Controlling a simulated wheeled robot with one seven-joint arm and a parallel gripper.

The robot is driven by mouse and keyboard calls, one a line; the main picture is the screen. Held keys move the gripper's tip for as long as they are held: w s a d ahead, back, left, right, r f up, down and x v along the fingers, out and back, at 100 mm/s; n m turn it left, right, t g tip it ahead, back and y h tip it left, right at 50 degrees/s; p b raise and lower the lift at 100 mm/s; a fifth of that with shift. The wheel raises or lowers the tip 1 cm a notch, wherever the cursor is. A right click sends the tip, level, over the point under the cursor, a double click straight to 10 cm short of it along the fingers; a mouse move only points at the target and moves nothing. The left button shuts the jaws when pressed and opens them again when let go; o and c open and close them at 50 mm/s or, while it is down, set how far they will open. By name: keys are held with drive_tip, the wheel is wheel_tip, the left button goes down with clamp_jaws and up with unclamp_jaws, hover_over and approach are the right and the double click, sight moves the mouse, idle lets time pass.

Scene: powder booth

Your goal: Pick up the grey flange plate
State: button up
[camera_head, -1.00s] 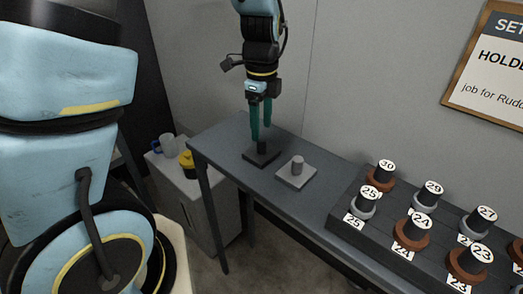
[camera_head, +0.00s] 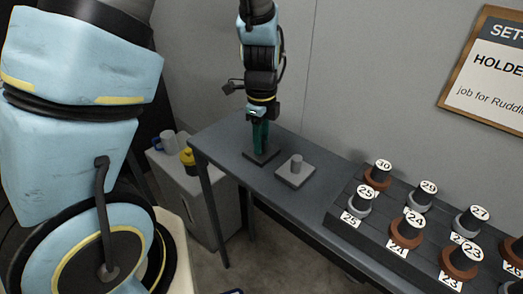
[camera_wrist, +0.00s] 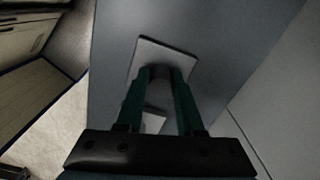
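The grey flange plate (camera_head: 289,178), a square plate with a round grey stub, lies flat on the bench in the head view. A darker, near-black plate (camera_head: 251,158) lies to its left, nearer the bench end. My gripper (camera_head: 261,150) points straight down over this dark plate, its green fingers on either side of its stub and hiding it. In the wrist view, the stub (camera_wrist: 160,72) sits between the fingertips, with its plate (camera_wrist: 148,50) around it. Whether the fingers press on the stub is unclear. A lighter patch between the fingers lower down may be the grey plate.
A black stepped rack (camera_head: 335,222) with several numbered holders stands to the right on the bench (camera_head: 222,146). A low cabinet (camera_head: 205,205) with a mug (camera_head: 168,143) and a yellow-and-black item (camera_head: 187,158) stands left of it. The wall is close behind the bench.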

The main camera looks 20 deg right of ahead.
clamp_jaws()
idle(0.5)
